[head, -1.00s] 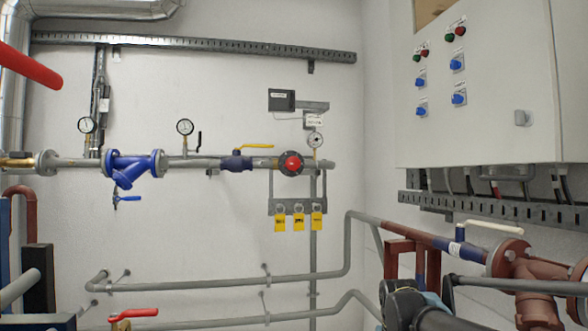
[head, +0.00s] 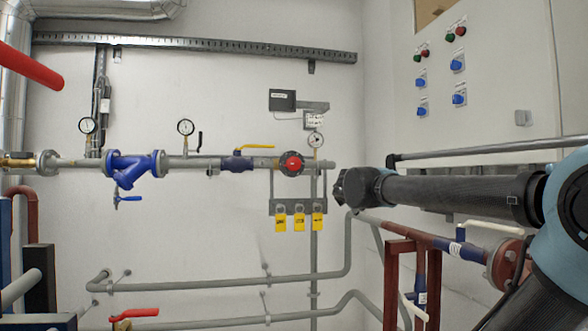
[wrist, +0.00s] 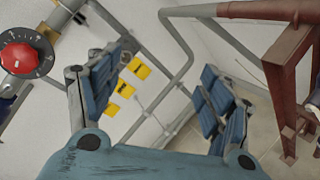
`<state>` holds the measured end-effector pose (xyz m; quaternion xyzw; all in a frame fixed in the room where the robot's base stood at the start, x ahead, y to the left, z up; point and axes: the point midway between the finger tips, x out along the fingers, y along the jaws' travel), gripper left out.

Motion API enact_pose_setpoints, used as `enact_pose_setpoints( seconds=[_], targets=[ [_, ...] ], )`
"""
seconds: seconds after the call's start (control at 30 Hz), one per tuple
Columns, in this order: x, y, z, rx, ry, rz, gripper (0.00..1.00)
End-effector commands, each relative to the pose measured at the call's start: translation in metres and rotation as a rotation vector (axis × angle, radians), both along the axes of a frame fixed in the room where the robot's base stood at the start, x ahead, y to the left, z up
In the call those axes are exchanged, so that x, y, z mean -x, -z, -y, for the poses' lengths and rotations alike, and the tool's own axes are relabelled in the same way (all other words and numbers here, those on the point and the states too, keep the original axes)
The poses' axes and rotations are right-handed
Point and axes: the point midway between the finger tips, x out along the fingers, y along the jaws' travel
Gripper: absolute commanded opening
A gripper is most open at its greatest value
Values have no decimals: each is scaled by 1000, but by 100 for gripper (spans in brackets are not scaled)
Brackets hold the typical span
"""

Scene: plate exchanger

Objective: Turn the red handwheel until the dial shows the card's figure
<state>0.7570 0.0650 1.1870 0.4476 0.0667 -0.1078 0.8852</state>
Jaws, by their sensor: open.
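The red handwheel (head: 292,163) sits on the wall pipe in the head view, with a dark marked ring around it. It also shows at the left edge of the wrist view (wrist: 18,58). A small round white dial (head: 315,140) stands just above and right of it; its reading is too small to tell. A white card (head: 314,121) is above the dial, its figure unreadable. My gripper (wrist: 163,98) is open and empty in the wrist view, fingers wide apart. The handwheel is outside the fingers, beyond the left one, and not touched.
Yellow tags (head: 299,222) hang from a bracket below the handwheel. Grey pipes (head: 230,282) run along the lower wall. A brown frame (head: 391,283) and a blue-banded pipe (head: 457,246) stand at right, under the control cabinet (head: 480,90). The wall left of the tags is clear.

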Motion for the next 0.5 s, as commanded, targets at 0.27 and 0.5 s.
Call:
enact_pose_setpoints(
  seconds=[0.27, 0.5],
  targets=[
    [-35, -111, -130, 614, -393, 207, 73],
    [-39, -131, -164, 776, -481, 265, 73]
  ],
)
